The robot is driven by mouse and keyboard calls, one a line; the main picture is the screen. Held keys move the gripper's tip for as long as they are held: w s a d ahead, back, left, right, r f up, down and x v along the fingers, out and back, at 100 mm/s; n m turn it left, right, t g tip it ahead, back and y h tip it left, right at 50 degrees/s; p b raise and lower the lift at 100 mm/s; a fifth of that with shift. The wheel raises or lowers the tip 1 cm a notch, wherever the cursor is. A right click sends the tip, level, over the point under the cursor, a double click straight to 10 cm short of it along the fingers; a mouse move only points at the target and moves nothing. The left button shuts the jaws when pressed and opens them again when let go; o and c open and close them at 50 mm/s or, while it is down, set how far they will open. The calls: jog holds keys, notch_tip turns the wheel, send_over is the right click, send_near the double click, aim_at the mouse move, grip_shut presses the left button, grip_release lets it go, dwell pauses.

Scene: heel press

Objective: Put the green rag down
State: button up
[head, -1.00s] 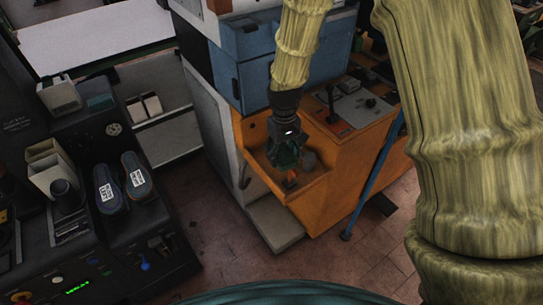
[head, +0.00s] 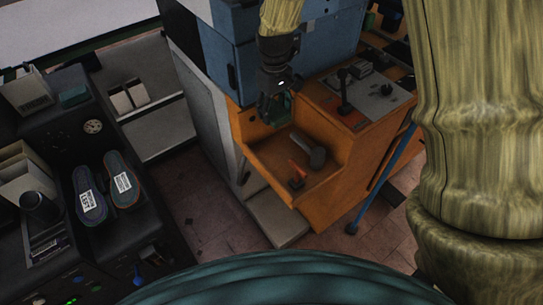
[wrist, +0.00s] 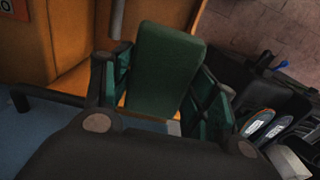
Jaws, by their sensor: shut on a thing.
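My gripper (head: 275,108) is shut on the green rag (wrist: 166,70), which is a flat, block-like dark green piece standing out between the fingers in the wrist view. In the head view only a small green part of the rag (head: 284,106) shows, beside the dark fingers. The gripper and rag are at the back of the open orange tray (head: 268,154) of the machine. I cannot tell whether the rag touches it.
In the tray are a dark grey rounded object (head: 319,157) and an orange-and-black item (head: 298,173). A control panel with a lever (head: 343,92) is to the right. Two shoe soles (head: 122,180) lie on the black bench at left.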

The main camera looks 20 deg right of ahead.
jog(key=b, duration=0.7)
send_over(273, 157)
notch_tip(273, 157, down, 11)
jog(key=shift+f+p, duration=0.35)
jog(key=shift+f, duration=4.6)
jog(key=shift+f, duration=0.2)
jog(key=o, duration=1)
jog(key=shift+r, duration=0.15)
notch_tip(273, 157, up, 12)
jog(key=shift+r+b, duration=0.1)
jog(key=shift+b, duration=0.25)
